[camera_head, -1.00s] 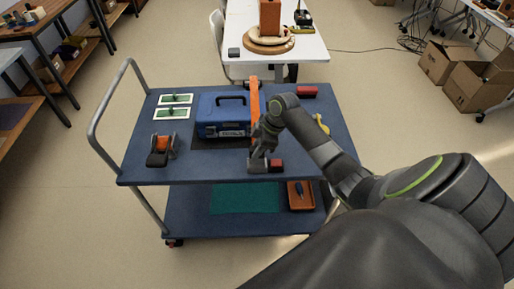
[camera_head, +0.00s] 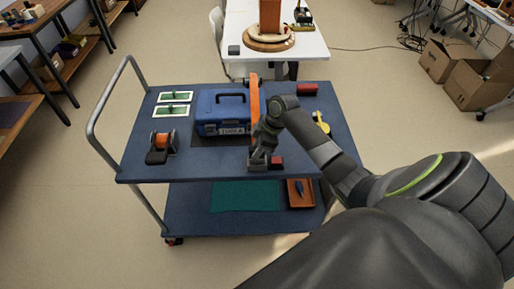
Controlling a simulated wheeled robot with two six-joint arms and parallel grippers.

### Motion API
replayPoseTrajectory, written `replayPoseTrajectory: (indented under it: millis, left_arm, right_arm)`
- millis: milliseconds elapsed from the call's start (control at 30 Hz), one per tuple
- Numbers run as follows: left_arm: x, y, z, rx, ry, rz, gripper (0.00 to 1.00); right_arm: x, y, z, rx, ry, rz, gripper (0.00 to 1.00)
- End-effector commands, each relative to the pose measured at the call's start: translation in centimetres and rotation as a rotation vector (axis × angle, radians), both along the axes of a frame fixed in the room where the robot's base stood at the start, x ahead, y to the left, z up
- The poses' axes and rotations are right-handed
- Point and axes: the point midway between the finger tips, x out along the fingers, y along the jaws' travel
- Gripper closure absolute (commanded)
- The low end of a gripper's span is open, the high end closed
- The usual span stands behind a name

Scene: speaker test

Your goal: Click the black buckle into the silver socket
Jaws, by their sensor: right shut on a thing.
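My right gripper (camera_head: 259,158) is low at the cart's front edge, right of centre. It is shut at the lower end of the orange strap (camera_head: 255,98), which runs down beside the blue toolbox. The black buckle is hidden or too small to make out in the gripper. A small red block (camera_head: 277,162) sits just right of the fingers. The silver socket cannot be told apart from the grey fingers here. My left gripper is out of view.
The blue toolbox (camera_head: 221,114) stands mid-cart (camera_head: 211,169). An orange and black reel (camera_head: 157,156) stands at left, behind it two white-framed green plates (camera_head: 175,97). A red block (camera_head: 307,90) and a yellow object (camera_head: 321,122) are at right.

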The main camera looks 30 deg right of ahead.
Motion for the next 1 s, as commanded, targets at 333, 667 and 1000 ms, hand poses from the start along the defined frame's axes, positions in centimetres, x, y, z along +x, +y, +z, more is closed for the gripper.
replayPoseTrajectory:
  millis: [333,667,1000]
  left_arm:
    - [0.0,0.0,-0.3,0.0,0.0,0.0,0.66]
    - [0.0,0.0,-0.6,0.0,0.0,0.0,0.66]
    - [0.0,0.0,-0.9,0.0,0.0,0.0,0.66]
  right_arm:
    - [0.0,0.0,-0.6,0.0,0.0,0.0,0.97]
    - [0.0,0.0,-1.1,0.0,0.0,0.001,0.97]
    - [0.0,0.0,-1.6,0.0,0.0,0.0,0.97]
